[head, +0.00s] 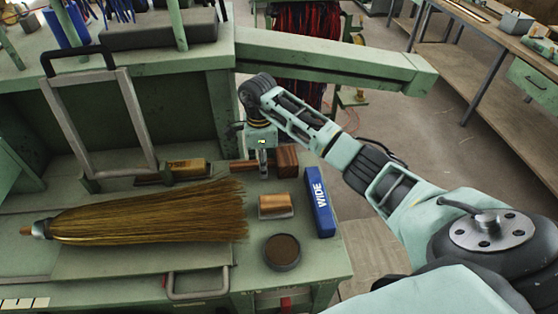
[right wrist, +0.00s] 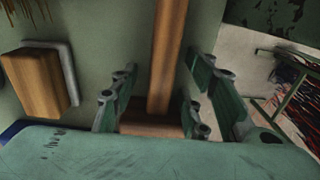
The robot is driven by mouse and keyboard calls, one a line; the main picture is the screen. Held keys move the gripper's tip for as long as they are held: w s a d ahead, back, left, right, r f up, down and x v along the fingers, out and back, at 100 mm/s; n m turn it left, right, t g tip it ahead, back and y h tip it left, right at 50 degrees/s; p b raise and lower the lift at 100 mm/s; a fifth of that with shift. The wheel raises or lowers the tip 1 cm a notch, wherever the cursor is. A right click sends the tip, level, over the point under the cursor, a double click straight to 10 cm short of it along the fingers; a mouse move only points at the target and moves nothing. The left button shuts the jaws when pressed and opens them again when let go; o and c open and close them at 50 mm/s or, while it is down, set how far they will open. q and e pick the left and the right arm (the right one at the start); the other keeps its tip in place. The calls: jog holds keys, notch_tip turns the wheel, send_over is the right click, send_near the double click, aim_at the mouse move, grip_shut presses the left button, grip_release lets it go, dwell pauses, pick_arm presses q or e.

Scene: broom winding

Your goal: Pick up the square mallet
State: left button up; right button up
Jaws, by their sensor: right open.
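The square mallet has a brown wooden block head (head: 288,160) on the green bench, with its handle running left behind my gripper. In the right wrist view, its handle (right wrist: 165,55) runs up the picture and its head (right wrist: 150,122) is partly hidden by my gripper. My right gripper (head: 263,165) points down over the handle, just left of the head. In the right wrist view, my right gripper (right wrist: 160,92) is open, with fingers on both sides of the handle. I cannot tell whether they touch it. My left gripper is not in view.
A broom head (head: 150,213) lies left on the bench. A wood-and-grey block (head: 275,206), a blue WIDE box (head: 320,202) and a round dark tin (head: 282,251) lie in front of the mallet. A yellowish block (head: 187,167) lies left. A green beam (head: 340,60) is behind.

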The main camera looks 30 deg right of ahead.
grip_shut()
dwell(0.4)
